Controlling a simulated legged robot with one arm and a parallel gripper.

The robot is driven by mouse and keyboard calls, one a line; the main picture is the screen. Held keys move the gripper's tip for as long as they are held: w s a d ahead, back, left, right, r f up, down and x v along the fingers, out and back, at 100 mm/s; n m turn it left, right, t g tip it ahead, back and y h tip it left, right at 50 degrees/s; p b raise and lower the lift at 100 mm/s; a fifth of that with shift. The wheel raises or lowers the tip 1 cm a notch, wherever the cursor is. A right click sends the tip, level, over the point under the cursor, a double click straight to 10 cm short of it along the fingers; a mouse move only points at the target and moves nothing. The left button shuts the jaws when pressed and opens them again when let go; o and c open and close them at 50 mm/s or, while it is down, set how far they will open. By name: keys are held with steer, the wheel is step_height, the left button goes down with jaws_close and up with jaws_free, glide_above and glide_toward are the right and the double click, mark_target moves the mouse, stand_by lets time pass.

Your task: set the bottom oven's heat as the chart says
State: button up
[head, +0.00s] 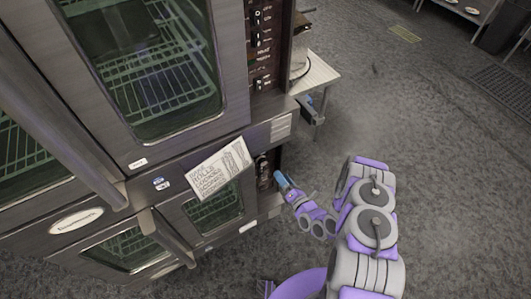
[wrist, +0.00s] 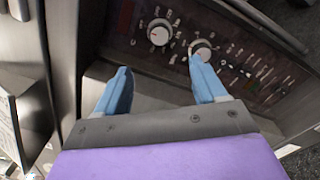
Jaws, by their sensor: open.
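The bottom oven (head: 208,212) is at the lower left in the head view, under a second oven. A white printed chart (head: 220,168) hangs tilted on the oven front; its small lines are not readable here. The bottom oven's dark control panel (head: 263,172) is right of its door. In the wrist view the panel shows two round knobs, a left knob (wrist: 159,32) and a right knob (wrist: 202,48). My gripper (wrist: 159,66) is open and empty, facing the panel. Its right blue finger overlaps the right knob's lower edge in the picture; I cannot tell whether they touch.
The upper oven (head: 150,70) has its own row of controls (head: 262,45). Door handles (head: 85,160) stick out from the oven fronts. A small white table (head: 318,72) stands behind. The grey floor (head: 430,130) to the right is open.

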steer(key=b+x, duration=0.3)
steer(key=x, duration=1.2)
steer(key=shift+s+a, duration=0.15)
steer(key=c, duration=1.1)
steer(key=shift+o, duration=0.2)
